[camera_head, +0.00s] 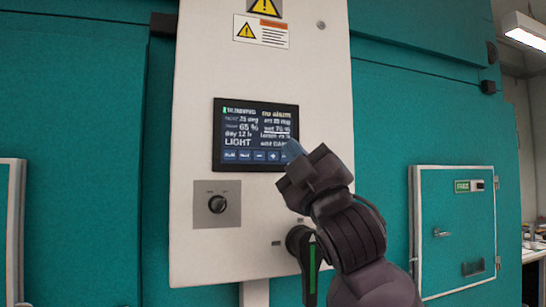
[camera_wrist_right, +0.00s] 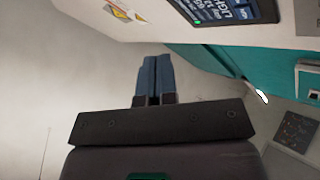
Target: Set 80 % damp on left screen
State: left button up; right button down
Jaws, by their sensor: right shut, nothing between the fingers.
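The dark screen (camera_head: 240,163) is set in a white control panel (camera_head: 210,80) on a teal chamber. It shows a day line reading 12 h, a 65 % value, the word LIGHT and a "set" percentage in the seventies, underlined, whose last digit is hard to read. A row of small blue buttons (camera_head: 259,156) runs along its bottom edge. My left gripper is out of view.
A rotary knob (camera_head: 217,204) sits below the screen. A black handle with a green stripe (camera_head: 311,265) is close beside my right arm. A small door with a latch (camera_head: 441,233) stands at the right. Warning labels (camera_head: 261,31) are above the screen.

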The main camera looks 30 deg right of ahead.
aim_at(278, 157)
jog(key=shift+w, duration=0.1)
jog(key=shift+w+d+b, duration=0.15)
jog(key=shift+w+d, duration=0.2)
jog(key=shift+w, duration=1.05)
jog(key=shift+w+d+b, duration=0.2)
jog(key=shift+w+d, duration=0.1)
jog(key=shift+w, duration=1.1)
jog(key=shift+w+d+b, duration=0.15)
jog(key=shift+w+d, duration=0.2)
jog(key=shift+w, duration=1.05)
jog(key=shift+w+d, duration=0.1)
jog(key=shift+w, duration=0.3)
jog(key=shift+w+d, duration=0.1)
jog(key=shift+w, duration=0.2)
jog(key=shift+s, duration=0.7)
jog(key=shift+a, duration=0.2)
jog(key=shift+s+a+p, duration=0.2)
jog(key=shift+s, duration=0.6)
jog(key=shift+s+a+p, duration=0.15)
jog(key=shift+s, duration=0.7)
jog(key=shift+s+a+p, duration=0.2)
jog(key=shift+s, duration=0.6)
